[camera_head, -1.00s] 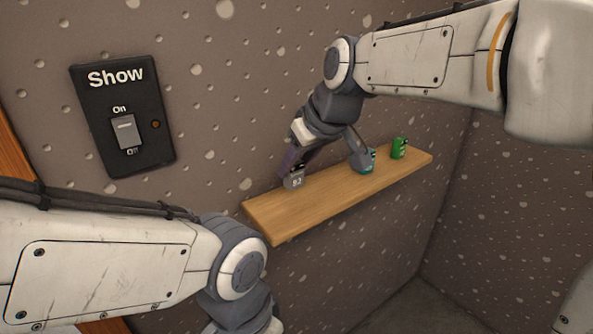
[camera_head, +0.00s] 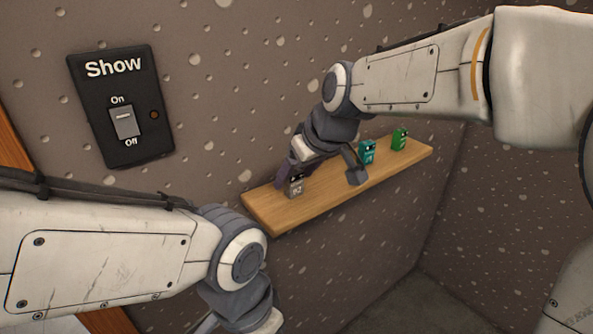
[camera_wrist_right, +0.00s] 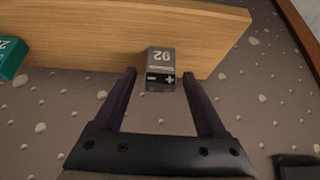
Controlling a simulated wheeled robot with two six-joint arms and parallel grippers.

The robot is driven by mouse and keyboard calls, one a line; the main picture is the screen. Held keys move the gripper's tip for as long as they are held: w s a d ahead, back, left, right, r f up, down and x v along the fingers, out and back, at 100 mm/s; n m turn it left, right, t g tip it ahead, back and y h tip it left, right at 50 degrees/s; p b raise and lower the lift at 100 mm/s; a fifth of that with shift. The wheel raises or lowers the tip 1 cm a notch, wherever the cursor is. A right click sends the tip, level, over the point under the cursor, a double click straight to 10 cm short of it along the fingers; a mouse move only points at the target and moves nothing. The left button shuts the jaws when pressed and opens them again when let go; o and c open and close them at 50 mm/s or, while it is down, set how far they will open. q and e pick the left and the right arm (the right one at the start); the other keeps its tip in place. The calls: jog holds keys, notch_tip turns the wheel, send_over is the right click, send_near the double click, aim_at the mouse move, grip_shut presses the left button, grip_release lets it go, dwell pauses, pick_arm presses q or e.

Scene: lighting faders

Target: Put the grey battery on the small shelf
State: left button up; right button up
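The grey battery (camera_head: 296,186) stands upright near the left end of the small wooden shelf (camera_head: 330,189). It also shows in the right wrist view (camera_wrist_right: 160,57), its top with plus and minus marks facing the camera. My right gripper (camera_head: 321,176) is open, its fingers spread wide to either side of the battery with gaps between. In the right wrist view the fingertips (camera_wrist_right: 159,74) are level with the battery's near end and do not touch it. My left arm (camera_head: 240,262) is at the lower left; its fingers are out of view.
A teal battery (camera_head: 367,152) and a green battery (camera_head: 399,139) stand farther right on the shelf. A black "Show" switch panel (camera_head: 122,106) is on the wall at left. Bare shelf lies between the grey and teal batteries.

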jog(key=shift+r+p, duration=0.3)
jog(key=v, duration=1.2)
jog(key=s+f+g+h, duration=0.2)
jog(key=s+f+g, duration=0.3)
jog(key=s+f, duration=1.6)
notch_tip(320, 180, down, 3)
jog(key=shift+d+r+h, duration=0.2)
jog(key=shift+d+h, duration=0.2)
jog(key=shift+d, duration=0.05)
